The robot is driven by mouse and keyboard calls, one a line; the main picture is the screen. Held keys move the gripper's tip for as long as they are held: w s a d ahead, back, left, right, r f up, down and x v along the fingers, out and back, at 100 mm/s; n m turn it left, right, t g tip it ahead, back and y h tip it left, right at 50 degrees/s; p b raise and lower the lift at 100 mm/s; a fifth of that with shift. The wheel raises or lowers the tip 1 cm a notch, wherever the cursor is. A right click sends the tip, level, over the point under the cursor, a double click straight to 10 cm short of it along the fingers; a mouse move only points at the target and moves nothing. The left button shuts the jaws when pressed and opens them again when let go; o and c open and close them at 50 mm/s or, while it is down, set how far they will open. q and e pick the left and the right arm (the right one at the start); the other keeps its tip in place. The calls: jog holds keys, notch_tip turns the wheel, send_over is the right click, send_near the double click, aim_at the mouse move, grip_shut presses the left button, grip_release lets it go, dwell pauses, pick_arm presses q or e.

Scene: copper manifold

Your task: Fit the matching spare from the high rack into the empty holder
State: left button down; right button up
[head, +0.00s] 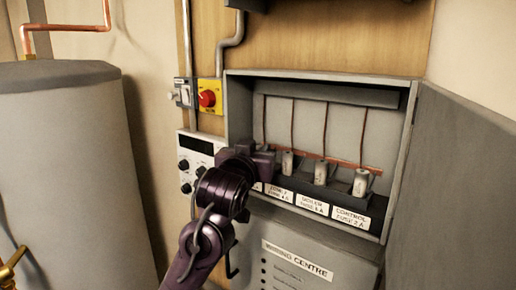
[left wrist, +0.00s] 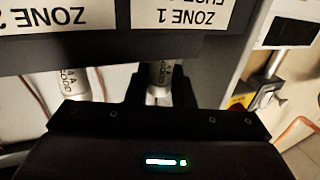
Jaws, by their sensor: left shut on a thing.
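My left gripper (head: 262,158) is at the leftmost place of the fuse row inside the open grey cabinet, and it covers that place in the head view. In the left wrist view its fingers (left wrist: 162,90) are shut around a pale cylindrical fuse (left wrist: 160,73) in line with the ZONE 1 label (left wrist: 190,14), seen upside down. Whether the fuse is fully seated cannot be told. Three other fuses stand in the row: zone 2 (head: 288,162), boiler (head: 320,172) and control (head: 361,183).
The cabinet door (head: 450,190) stands open at the right. A red rotary switch (head: 207,98) on yellow and a control panel (head: 195,165) with black knobs are left of the cabinet. A large grey cylinder (head: 65,170) stands far left. A dark edge (head: 246,4) shows overhead.

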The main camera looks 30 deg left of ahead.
pick_arm(q)
jog(key=c, duration=1.2)
grip_release()
jog(key=shift+f, duration=0.1)
jog(key=shift+o, duration=0.2)
jog(key=b+v, duration=0.3)
jog(key=v, duration=0.5)
jog(key=shift+s, duration=0.35)
